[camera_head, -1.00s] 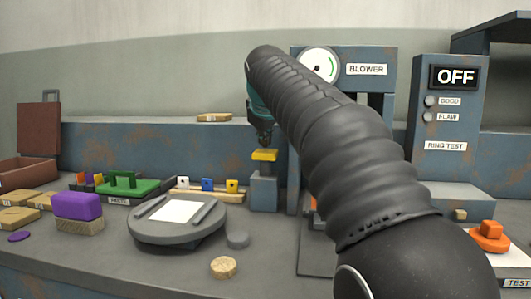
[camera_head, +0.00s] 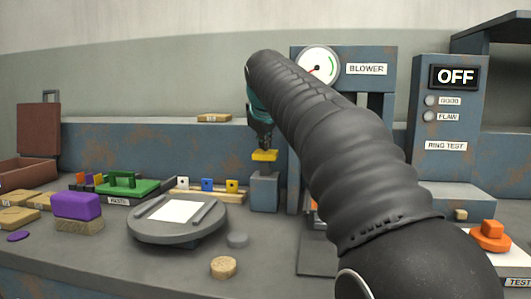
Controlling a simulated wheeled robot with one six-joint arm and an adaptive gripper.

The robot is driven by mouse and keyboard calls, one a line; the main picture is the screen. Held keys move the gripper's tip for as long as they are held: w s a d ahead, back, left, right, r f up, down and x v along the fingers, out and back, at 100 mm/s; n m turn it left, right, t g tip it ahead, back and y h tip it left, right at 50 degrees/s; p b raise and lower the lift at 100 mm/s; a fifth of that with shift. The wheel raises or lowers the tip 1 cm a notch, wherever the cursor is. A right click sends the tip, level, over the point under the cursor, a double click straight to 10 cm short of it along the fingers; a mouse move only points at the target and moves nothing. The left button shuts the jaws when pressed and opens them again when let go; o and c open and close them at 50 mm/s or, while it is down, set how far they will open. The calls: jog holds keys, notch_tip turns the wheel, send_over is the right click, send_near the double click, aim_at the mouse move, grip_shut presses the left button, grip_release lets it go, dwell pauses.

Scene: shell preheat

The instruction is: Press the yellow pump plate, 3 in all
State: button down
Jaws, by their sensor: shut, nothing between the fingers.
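The yellow pump plate (camera_head: 264,155) sits on top of a blue-grey pump block (camera_head: 264,190) in the middle of the bench, beside the blower. My gripper (camera_head: 264,146) points down right above the plate, with its fingers shut and empty. Its tips are at or very near the plate's top; I cannot tell whether they touch. The blower's round dial (camera_head: 318,67) has a green arc on its right side, and its needle points to the lower left. My own arm hides much of the blower's lower part.
A grey turntable (camera_head: 175,232) with a white sheet stands left of the pump. The ring test box (camera_head: 446,120) at right reads OFF. A cork disc (camera_head: 223,267) lies in front.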

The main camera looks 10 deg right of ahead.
jog(key=shift+f+b, duration=0.95)
jog(key=shift+f, duration=0.55)
dwell(1.2)
jog(key=shift+r, duration=0.15)
jog(key=shift+r+p, duration=2)
jog(key=shift+p, duration=0.2)
jog(key=shift+r, duration=0.1)
notch_tip(320, 180, up, 3)
jog(key=p, duration=0.2)
jog(key=shift+f+p, duration=0.2)
jog(key=shift+p, duration=0.2)
jog(key=shift+r, duration=1.1)
